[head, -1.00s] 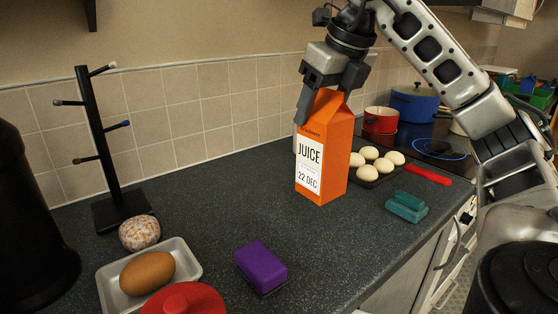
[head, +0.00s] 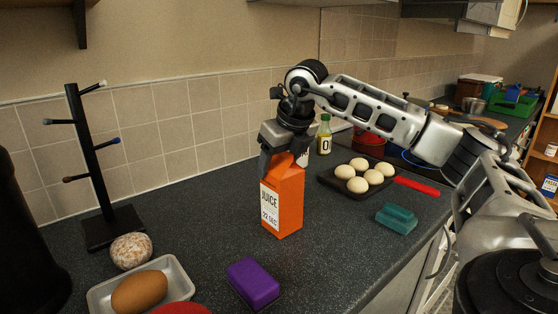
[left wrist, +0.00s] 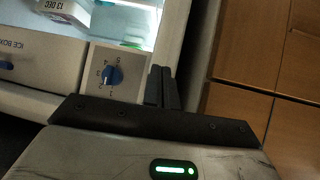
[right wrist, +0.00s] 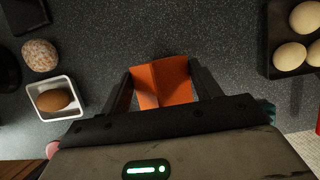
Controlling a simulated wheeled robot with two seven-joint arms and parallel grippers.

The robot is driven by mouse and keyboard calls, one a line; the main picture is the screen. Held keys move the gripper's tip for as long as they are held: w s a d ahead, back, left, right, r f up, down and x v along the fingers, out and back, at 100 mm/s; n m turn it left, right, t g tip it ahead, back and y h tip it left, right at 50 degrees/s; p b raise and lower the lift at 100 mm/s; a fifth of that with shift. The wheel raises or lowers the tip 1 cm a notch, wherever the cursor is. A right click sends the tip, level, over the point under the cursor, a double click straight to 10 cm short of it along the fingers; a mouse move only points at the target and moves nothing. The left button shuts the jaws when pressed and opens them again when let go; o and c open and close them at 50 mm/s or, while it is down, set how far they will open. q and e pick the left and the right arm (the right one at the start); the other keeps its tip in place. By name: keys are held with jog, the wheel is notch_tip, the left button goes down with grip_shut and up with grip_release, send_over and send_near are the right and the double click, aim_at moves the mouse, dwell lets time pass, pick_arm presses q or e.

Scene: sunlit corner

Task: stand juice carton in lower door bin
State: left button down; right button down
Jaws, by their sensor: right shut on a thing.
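The orange juice carton (head: 284,208) is upright at the middle of the counter in the head view, its white JUICE label facing left. Its base is at or close to the counter; I cannot tell whether it touches. My right gripper (head: 284,158) is shut on the carton's top from above. In the right wrist view the carton's orange top (right wrist: 163,83) sits between both fingers (right wrist: 164,92). My left gripper (left wrist: 162,87) shows in the left wrist view with its fingers together and empty, in front of an open, lit fridge interior (left wrist: 125,24). The lower door bin is not visible.
A purple block (head: 253,283) lies in front of the carton; a teal block (head: 397,218) and muffin tin (head: 335,183) are to its right. A mug tree (head: 92,170) and egg tray (head: 183,270) are left. The fridge has a dial (left wrist: 113,75) and ICE BOX panel (left wrist: 45,48).

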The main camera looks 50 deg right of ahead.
jog(key=shift+f, duration=0.1)
jog(key=shift+c, duration=1.6)
grip_release()
